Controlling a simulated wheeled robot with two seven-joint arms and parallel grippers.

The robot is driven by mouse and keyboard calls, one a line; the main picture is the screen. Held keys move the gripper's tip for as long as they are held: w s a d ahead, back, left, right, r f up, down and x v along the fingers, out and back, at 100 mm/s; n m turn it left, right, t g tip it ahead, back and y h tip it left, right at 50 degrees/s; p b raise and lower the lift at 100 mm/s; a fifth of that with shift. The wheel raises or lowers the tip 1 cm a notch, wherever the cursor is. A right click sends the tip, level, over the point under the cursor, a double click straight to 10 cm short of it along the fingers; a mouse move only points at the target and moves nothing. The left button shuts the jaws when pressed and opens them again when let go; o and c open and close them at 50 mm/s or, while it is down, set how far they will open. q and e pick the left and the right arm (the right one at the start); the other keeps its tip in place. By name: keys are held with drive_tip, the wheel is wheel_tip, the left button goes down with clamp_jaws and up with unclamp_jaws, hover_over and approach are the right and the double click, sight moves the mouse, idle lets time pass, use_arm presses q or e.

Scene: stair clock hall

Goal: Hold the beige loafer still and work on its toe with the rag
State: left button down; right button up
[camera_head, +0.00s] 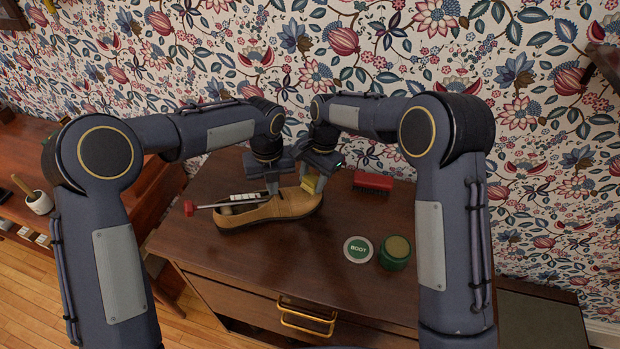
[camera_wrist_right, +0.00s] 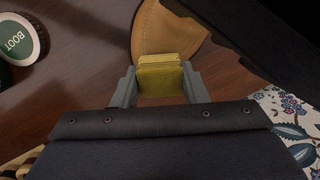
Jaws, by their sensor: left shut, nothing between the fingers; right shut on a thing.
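The beige loafer (camera_head: 268,210) lies on the dark wooden cabinet top, toe to the right. My left gripper (camera_head: 271,189) is shut and empty, its fingertips down at the loafer's opening; whether they press on the shoe is hard to tell. My right gripper (camera_head: 316,184) is shut on the folded yellow rag (camera_head: 309,186) at the loafer's toe. In the right wrist view the rag (camera_wrist_right: 160,74) sits between the fingers of my right gripper (camera_wrist_right: 160,88), overlapping the tan toe (camera_wrist_right: 168,28). Contact underneath is hidden.
A red brush (camera_head: 373,181) lies right of the toe. A green tin (camera_head: 394,253) and a BOOT lid (camera_head: 357,250) stand nearer the front. A rod with a red knob (camera_head: 189,208) lies by the heel.

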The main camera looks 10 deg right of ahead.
drive_tip(key=shift+s+a+r, duration=0.1)
drive_tip(key=shift+s+a, duration=0.1)
drive_tip(key=shift+a, duration=0.4)
drive_tip(key=shift+s+a, duration=0.2)
drive_tip(key=shift+a, duration=0.4)
drive_tip(key=shift+w+d+f, duration=0.2)
drive_tip(key=shift+d+f, duration=0.05)
drive_tip(key=shift+d, duration=0.5)
drive_tip(key=shift+w+d+f, duration=0.2)
drive_tip(key=shift+d, duration=0.5)
drive_tip(key=shift+w+d+r, duration=0.1)
drive_tip(key=shift+d+r, duration=0.05)
drive_tip(key=shift+r, duration=1.15)
drive_tip(key=shift+d+r, duration=0.15)
drive_tip(key=shift+r, duration=1.15)
drive_tip(key=w+d+r, duration=0.2)
drive_tip(key=d+r, duration=0.1)
drive_tip(key=d, duration=0.3)
drive_tip(key=shift+d, duration=0.4)
drive_tip(key=shift+s, duration=0.1)
